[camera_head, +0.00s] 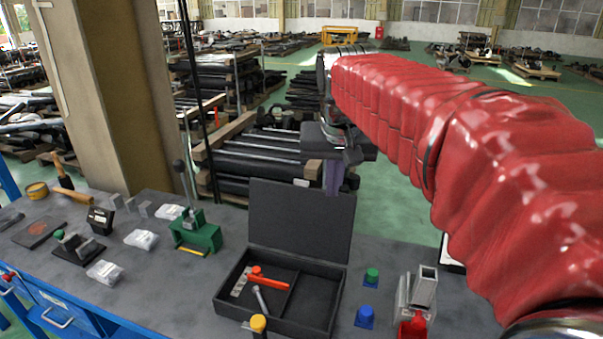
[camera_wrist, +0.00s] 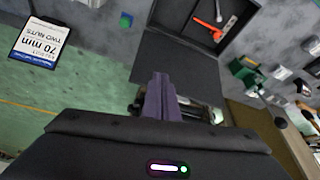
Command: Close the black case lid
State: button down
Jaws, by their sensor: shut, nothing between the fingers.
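The black case (camera_head: 318,316) is open on the grey bench, with its lid (camera_head: 300,222) standing roughly upright at the back edge. An orange-red tool and grey metal pieces lie inside. The wrist view shows the case tray (camera_wrist: 236,30) at the top and the lid (camera_wrist: 185,62) below it. My gripper (camera_head: 333,188) is shut and empty, its purple fingers pointing down by the lid's upper right edge, seemingly on the back side. In the wrist view the fingertips (camera_wrist: 160,78) overlap the lid's edge. I cannot tell whether they touch it.
A blue button-like block (camera_head: 365,316), a green one (camera_head: 371,276) and a metal part on a red base (camera_head: 418,290) stand right of the case. A green stand (camera_head: 195,236) and white packets are to the left. A yellow-topped handle (camera_head: 258,324) is in front. Racks stand behind the bench.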

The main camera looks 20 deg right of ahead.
jog(key=w+d+m, duration=0.1)
jog(key=w+d, duration=0.2)
jog(key=w, duration=0.3)
jog(key=w+d+m+g, duration=0.1)
jog(key=w+d, duration=0.3)
jog(key=w, duration=0.2)
jog(key=shift+w+d+r+m+h, duration=0.15)
jog(key=shift+w+r+m+h, duration=0.15)
jog(key=shift+w+r+m, duration=0.1)
jog(key=shift+f, duration=0.15)
notch_tip(320, 180, down, 9)
jog(key=s, duration=0.1)
jog(key=shift+a+f, duration=0.15)
jog(key=shift+a, duration=0.2)
dwell(0.5)
jog(key=shift+s+a, duration=0.1)
